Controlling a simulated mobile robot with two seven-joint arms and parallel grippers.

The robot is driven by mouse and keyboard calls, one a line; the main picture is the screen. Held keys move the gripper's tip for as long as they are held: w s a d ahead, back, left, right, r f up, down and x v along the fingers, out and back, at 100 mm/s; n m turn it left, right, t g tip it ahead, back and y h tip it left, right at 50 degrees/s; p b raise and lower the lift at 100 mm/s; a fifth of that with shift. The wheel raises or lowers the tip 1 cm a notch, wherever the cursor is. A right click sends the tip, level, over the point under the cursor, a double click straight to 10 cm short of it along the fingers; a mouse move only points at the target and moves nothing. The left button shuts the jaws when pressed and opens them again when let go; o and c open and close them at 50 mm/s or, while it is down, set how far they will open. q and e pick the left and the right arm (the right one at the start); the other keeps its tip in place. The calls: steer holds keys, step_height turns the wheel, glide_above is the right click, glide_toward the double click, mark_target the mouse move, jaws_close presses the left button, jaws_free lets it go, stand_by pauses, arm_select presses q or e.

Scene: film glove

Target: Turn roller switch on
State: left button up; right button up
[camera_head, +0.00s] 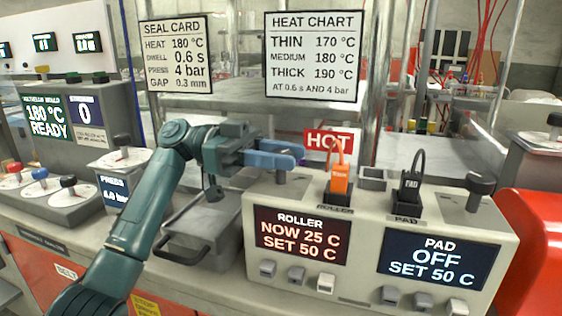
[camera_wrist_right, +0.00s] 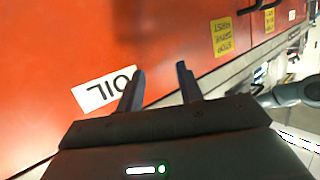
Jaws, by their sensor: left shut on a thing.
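A beige control box (camera_head: 365,290) carries a roller display (camera_head: 302,238) reading "NOW 25 C SET 50 C". A pad display (camera_head: 438,262) reads "OFF SET 50 C". My left gripper (camera_head: 298,154) is over the box's left end, its blue fingers shut on a grey roller knob (camera_head: 281,176), which they mostly hide. A similar pad knob (camera_head: 479,186) stands uncovered at the right end. An orange plug (camera_head: 339,178) sits above the ROLLER label. My right gripper (camera_wrist_right: 159,84) is open and empty in the right wrist view.
A black plug (camera_head: 411,186) stands over the PAD label. A HOT sign (camera_head: 329,141) is behind the box. A grey tray with a handle (camera_head: 205,222) lies to its left. A red panel with an OIL label (camera_wrist_right: 104,90) is before my right gripper.

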arm_select(q)
steer(key=m+g+y, duration=0.1)
steer(key=m+g, duration=0.1)
steer(key=g, duration=0.1)
steer(key=shift+r+m+g+y, duration=0.1)
steer(key=shift+m+g+y, duration=0.2)
steer(key=shift+y, duration=0.1)
steer(key=shift+m+g+y, duration=0.4)
steer(key=shift+g, duration=0.1)
steer(key=shift+m+g+y, duration=0.3)
steer(key=o, duration=0.9)
steer(key=shift+p, duration=0.3)
